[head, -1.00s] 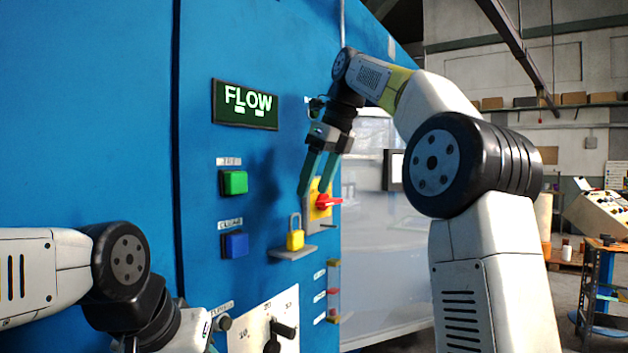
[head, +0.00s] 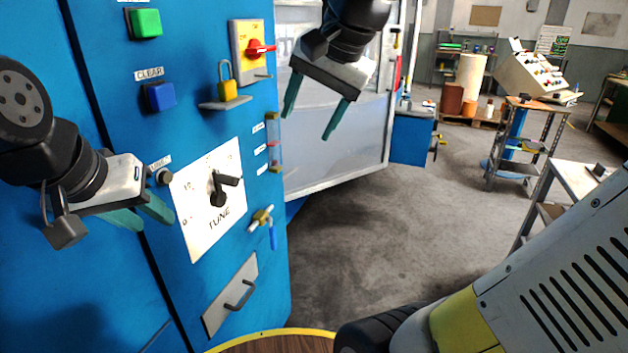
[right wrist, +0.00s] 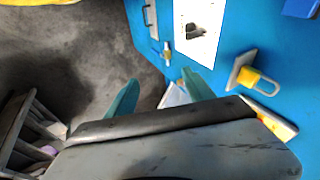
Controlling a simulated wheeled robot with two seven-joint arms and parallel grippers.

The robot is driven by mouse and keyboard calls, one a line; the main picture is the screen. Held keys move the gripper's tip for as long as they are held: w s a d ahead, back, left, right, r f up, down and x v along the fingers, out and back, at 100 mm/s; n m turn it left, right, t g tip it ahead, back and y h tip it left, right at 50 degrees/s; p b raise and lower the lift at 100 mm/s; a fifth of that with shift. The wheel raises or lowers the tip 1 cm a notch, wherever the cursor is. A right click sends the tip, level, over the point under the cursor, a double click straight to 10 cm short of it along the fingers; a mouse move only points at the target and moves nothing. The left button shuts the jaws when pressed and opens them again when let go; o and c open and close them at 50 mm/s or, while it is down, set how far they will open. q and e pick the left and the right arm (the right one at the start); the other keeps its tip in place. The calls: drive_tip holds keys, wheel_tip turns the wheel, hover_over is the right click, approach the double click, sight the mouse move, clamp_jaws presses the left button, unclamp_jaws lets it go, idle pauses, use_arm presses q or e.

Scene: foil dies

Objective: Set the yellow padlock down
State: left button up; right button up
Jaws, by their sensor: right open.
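The yellow padlock (head: 228,91) stands upright, shackle up, on a small grey shelf (head: 222,104) on the blue cabinet. It also shows in the right wrist view (right wrist: 248,78), beside the right finger. My right gripper (head: 308,122) is open and empty, to the right of the padlock and apart from it, in front of the pale panel. My left gripper (head: 154,222) is open and empty, lower left of the padlock, near the cabinet front and left of the TUNE plate.
Above the shelf is a yellow switch plate (head: 241,66) with a red handle (head: 261,47). Green (head: 145,23) and blue (head: 159,96) buttons lie to the left. The TUNE plate (head: 205,190) with a black knob is below. Open floor lies to the right.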

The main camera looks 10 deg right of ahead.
drive_tip(key=s+d+f+n, duration=0.1)
drive_tip(key=s+f+n, duration=0.6)
drive_tip(key=f, duration=0.3)
drive_tip(key=shift+s+d+f+t, duration=0.2)
drive_tip(key=shift+s+f+t, duration=0.15)
drive_tip(key=shift+f+t, duration=0.05)
